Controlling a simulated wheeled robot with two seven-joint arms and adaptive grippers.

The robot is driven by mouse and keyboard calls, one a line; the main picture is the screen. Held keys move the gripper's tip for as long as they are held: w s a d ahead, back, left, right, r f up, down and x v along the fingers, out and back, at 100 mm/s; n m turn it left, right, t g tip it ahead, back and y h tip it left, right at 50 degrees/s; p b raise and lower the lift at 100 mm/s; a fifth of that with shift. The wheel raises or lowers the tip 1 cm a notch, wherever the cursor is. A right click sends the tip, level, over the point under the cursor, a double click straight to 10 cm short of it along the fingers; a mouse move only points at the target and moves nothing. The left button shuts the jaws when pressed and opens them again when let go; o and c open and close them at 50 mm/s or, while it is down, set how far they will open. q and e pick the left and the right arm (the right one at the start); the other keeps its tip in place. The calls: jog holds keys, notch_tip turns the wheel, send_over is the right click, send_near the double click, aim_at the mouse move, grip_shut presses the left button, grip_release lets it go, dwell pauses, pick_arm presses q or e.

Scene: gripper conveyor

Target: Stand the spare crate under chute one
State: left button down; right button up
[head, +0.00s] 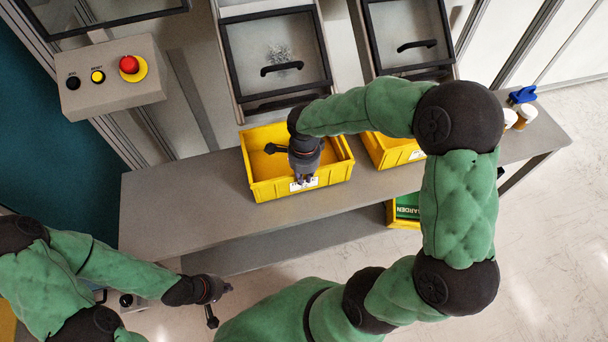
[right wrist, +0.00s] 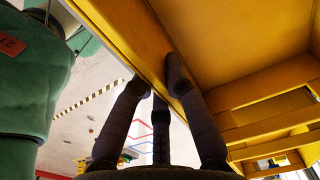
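A yellow crate (head: 328,180) with a white label on its near wall sits on the grey bench below the left chute (head: 277,60). It is set at an angle to the bench edge and looks empty. My right gripper (head: 306,179) points down at its near wall. In the right wrist view my right gripper's fingers (right wrist: 155,85) straddle the crate wall (right wrist: 135,35) and look closed on it. A second yellow crate (head: 398,153) stands below the right chute (head: 408,40), partly hidden by my right arm. My left gripper (head: 229,288) is away from the bench; its fingers are too small to read.
The grey bench (head: 165,200) has free room left of the crate. A yellow crate (head: 391,215) with a green GARDEN item (head: 408,206) is below the bench top. A button box (head: 110,80) is at left. Cups (head: 524,115) and a blue object (head: 522,95) are at the bench's right end.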

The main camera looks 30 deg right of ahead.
jog(key=o, duration=0.4)
jog(key=shift+r, duration=0.2)
notch_tip(320, 180, up, 12)
jog(key=p, duration=0.4)
jog(key=shift+s, duration=0.1)
